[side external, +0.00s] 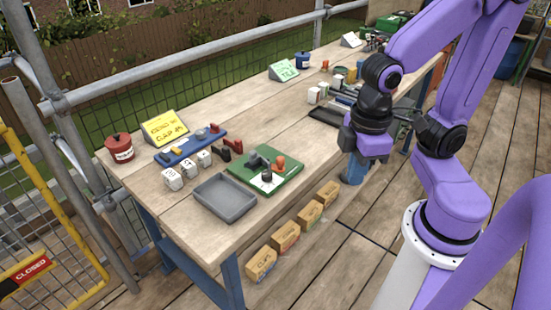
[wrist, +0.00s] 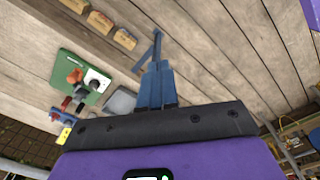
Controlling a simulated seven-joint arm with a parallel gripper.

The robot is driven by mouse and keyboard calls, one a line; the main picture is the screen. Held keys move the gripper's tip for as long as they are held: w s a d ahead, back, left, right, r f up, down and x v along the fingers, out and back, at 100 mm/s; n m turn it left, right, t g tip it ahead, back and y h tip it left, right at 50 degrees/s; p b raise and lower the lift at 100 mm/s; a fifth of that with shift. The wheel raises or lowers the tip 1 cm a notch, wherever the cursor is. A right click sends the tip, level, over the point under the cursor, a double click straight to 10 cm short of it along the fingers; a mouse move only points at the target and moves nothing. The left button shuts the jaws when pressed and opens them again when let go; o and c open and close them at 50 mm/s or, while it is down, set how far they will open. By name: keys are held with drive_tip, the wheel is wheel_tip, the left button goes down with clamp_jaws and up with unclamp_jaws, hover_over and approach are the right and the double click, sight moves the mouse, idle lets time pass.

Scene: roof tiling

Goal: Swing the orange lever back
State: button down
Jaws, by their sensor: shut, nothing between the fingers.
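The orange lever (side external: 280,162) stands on a green board (side external: 248,176) on the workbench, next to a dark grey fitting (side external: 257,161) and a white plate with a black knob (side external: 267,177). The lever also shows in the wrist view (wrist: 75,75), left of my fingers. My gripper (side external: 354,174) hangs to the right of the board, beyond the bench's near edge, and is apart from the lever. Its blue fingers (wrist: 160,66) are shut and empty. The lever's pivot is too small to make out.
A grey tray (side external: 225,197) lies left of the board. White blocks (side external: 188,167), a blue rack (side external: 190,146) and a red pot (side external: 119,147) stand farther left. A dark tray (side external: 328,116) lies at right. Several labelled wooden blocks (side external: 285,237) line the bench's near side, lower down.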

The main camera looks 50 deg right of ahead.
drive_tip(key=w+f+m+h, duration=0.2)
drive_tip(key=w+f+m, duration=0.1)
drive_tip(key=w+m, duration=0.9)
drive_tip(key=w+f+m+h, duration=0.1)
drive_tip(key=w+f+m, duration=0.2)
drive_tip(key=w+m, duration=1)
drive_tip(key=shift+d+f+t+h, duration=0.3)
drive_tip(key=shift+h, duration=0.1)
drive_tip(key=shift+w, duration=0.1)
drive_tip(key=x, duration=1)
drive_tip(key=shift+d+f, duration=0.1)
drive_tip(key=d, duration=0.3)
drive_tip(key=shift+w, duration=0.35)
drive_tip(key=shift+w+d, duration=0.1)
drive_tip(key=shift+d, duration=0.25)
drive_tip(key=shift+d, duration=0.1)
